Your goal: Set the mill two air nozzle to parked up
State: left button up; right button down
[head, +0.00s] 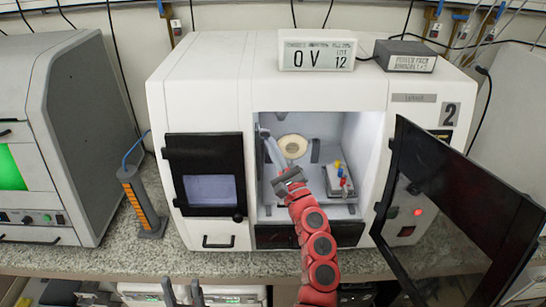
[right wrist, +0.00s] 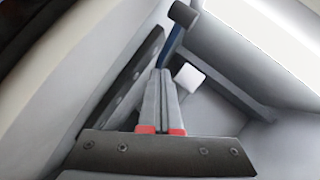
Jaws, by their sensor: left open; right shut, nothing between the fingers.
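Mill two (head: 420,98) is the white machine marked 2, with its dark door (head: 455,205) swung open to the right. My right arm reaches into its lit chamber. My right gripper (head: 269,142) is shut and empty at the chamber's upper left. In the right wrist view its closed fingers (right wrist: 163,72) point at a dark knob (right wrist: 184,14) with a blue, hose-like piece (right wrist: 172,45) below it, likely the air nozzle. I cannot tell whether they touch, nor how the nozzle is set. My left gripper (head: 183,291) is open and empty at the bottom edge.
A white block (right wrist: 190,78) is right of the fingers, and a grey bar with holes (right wrist: 125,85) is left of them. Inside the chamber are a round beige disc (head: 293,146) and a block with coloured pegs (head: 341,180). An orange-striped stand (head: 142,205) is left of the mill.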

jog(key=shift+w+r+n+t+y+b, duration=0.4)
jog(key=shift+w+r+n+y+b, duration=0.5)
jog(key=shift+b, duration=3.35)
jog(key=shift+w+r+n+t+y+b, duration=0.4)
jog(key=shift+w+r+y+b, duration=0.5)
jog(key=shift+b, duration=3.3)
jog(key=shift+w+h, duration=0.2)
jog(key=shift+h, duration=0.1)
